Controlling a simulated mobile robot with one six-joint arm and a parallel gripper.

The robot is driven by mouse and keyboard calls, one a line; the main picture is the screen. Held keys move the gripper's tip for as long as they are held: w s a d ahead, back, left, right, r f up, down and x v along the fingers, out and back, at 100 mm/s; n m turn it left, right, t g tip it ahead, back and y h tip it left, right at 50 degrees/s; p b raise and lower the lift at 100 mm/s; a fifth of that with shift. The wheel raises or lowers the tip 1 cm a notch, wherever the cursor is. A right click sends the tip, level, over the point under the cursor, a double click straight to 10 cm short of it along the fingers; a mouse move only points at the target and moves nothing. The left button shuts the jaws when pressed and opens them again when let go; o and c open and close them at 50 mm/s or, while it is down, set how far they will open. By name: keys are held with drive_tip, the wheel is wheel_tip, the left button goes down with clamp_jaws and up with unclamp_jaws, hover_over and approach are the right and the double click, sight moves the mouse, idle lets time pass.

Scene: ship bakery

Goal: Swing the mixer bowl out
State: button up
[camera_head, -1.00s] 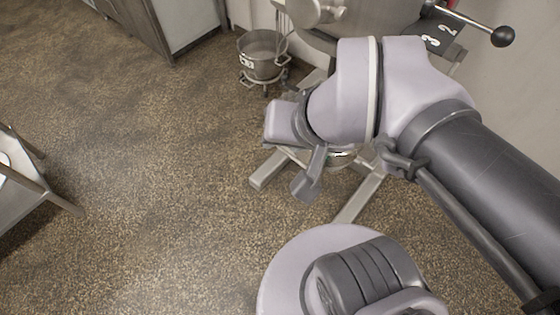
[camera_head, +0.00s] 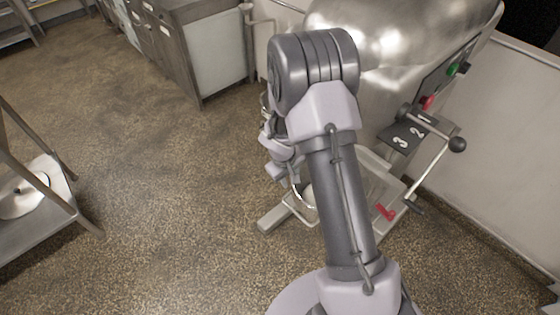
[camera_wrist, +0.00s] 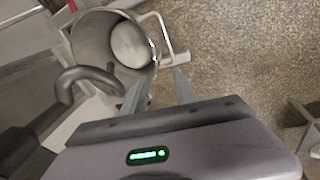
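The mixer's silver body (camera_head: 410,35) stands at upper right in the head view, with a numbered plate (camera_head: 408,136) and a lever ending in a black ball (camera_head: 457,145). My arm hides most of what lies below it. In the wrist view, a metal bowl (camera_wrist: 92,38) with a loop handle (camera_wrist: 168,40) is at upper left. A dark curved hook (camera_wrist: 85,76) is in front of it. My gripper (camera_wrist: 163,68) is open, its two fingers apart and pointing toward the bowl's handle side. I cannot tell whether they touch the handle. In the head view my gripper is largely hidden.
A steel cabinet (camera_head: 205,50) stands behind. A metal stand (camera_head: 65,205) with a round metal item (camera_head: 22,196) is at left. A pale wall (camera_head: 500,150) closes the right side. The speckled floor at left centre is clear.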

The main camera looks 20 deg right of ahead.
drive_tip(key=n, duration=0.1)
approach(296, 213)
drive_tip(key=shift+g, duration=0.3)
drive_tip(key=b+x, duration=0.1)
drive_tip(key=x, duration=0.1)
drive_tip(key=b+x, duration=0.1)
drive_tip(key=x, duration=0.2)
drive_tip(key=b+x, duration=0.2)
drive_tip(key=x, duration=0.1)
drive_tip(key=shift+w+d, duration=0.1)
drive_tip(key=shift+w, duration=0.2)
clamp_jaws()
idle(0.3)
